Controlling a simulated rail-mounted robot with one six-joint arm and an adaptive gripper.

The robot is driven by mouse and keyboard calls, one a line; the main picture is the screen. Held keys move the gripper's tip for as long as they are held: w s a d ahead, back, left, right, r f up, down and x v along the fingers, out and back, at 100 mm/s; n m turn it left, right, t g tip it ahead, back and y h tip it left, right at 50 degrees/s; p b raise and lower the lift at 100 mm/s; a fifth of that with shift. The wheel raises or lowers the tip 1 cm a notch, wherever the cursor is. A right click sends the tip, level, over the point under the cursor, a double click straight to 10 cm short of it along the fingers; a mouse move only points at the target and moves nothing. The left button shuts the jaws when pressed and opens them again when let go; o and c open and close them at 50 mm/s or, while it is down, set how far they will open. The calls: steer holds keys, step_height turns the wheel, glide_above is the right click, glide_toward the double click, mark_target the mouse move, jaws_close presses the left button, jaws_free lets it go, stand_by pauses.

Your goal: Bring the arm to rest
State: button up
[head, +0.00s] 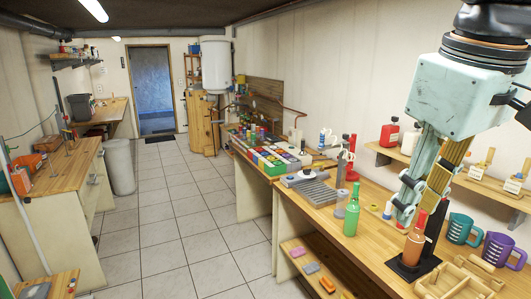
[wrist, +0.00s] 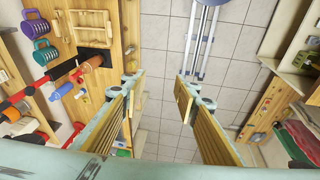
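My gripper (head: 416,206) hangs from the arm at the right of the head view, with its fingers pointing down. In the wrist view my gripper (wrist: 160,85) has its two fingers wide apart. Floor tiles show between them, and nothing is held. In the head view the fingers overlap the workbench (head: 325,215) and hide part of its top. The wrist view shows the bench's items to the left of the fingers, not between them.
An orange bottle (head: 414,240), a teal mug (head: 462,229), a purple mug (head: 497,249) and a wooden tray (head: 440,283) stand on the bench near the gripper. A green bottle (head: 352,212) stands further left. The tiled aisle (head: 185,220) is clear.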

steer(key=s+a+f+m+b, duration=0.4)
steer(key=s+f, duration=0.9)
steer(key=s, duration=0.1)
steer(key=shift+s+f+m+t, duration=0.25)
steer(key=shift+m+t, duration=0.05)
steer(key=shift+t, duration=0.1)
